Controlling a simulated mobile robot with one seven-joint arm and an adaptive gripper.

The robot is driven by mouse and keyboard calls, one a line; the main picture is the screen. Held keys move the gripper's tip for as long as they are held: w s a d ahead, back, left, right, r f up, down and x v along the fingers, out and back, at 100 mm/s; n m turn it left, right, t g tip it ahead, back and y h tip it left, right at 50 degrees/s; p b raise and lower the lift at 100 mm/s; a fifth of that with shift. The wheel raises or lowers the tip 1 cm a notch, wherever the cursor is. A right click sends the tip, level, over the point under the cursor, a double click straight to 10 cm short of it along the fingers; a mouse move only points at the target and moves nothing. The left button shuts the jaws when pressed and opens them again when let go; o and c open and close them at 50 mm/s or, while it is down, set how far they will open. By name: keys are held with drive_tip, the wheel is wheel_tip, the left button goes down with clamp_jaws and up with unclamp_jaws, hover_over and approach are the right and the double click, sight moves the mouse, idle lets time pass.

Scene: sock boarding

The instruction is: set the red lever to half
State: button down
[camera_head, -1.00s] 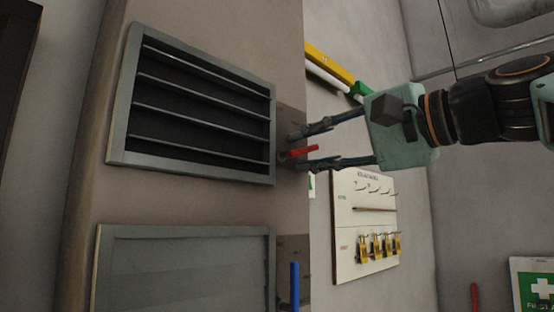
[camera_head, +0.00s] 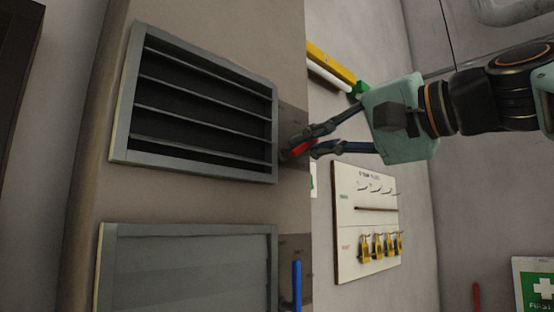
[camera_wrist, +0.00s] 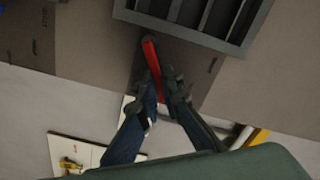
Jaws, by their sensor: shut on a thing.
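The red lever (camera_head: 302,147) sticks out from a dark plate (camera_head: 292,122) on the column's side, just right of the upper louvred vent. In the head view it tilts slightly up to the right. My gripper (camera_head: 310,142) reaches in from the right, with its fingertips closed around the lever. In the wrist view the red lever (camera_wrist: 152,62) runs down between the two fingers of my gripper (camera_wrist: 165,92), one on each side. The fingers hide part of the lever's outer end.
The louvred vent (camera_head: 118,125) is close left of the lever. A blue lever (camera_head: 297,284) hangs below, beside a lower grey panel (camera_head: 190,270). A white board (camera_head: 345,235) with yellow padlocks hangs on the wall behind. A yellow bar (camera_head: 325,62) is above.

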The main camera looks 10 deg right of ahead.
drive_tip(key=shift+s+a+r+n, duration=0.1)
drive_tip(key=shift+a+r+n, duration=0.1)
drive_tip(key=shift+n, duration=0.55)
drive_tip(key=shift+s+a+r+n, duration=0.15)
drive_tip(key=shift+r+n, duration=0.1)
drive_tip(key=shift+n, duration=0.45)
drive_tip(key=shift+s+a+r+n, duration=0.1)
drive_tip(key=shift+r+n, duration=0.1)
drive_tip(key=shift+n, duration=0.55)
drive_tip(key=c, duration=2.1)
unclamp_jaws()
drive_tip(key=shift+d, duration=0.1)
drive_tip(key=v, duration=1.2)
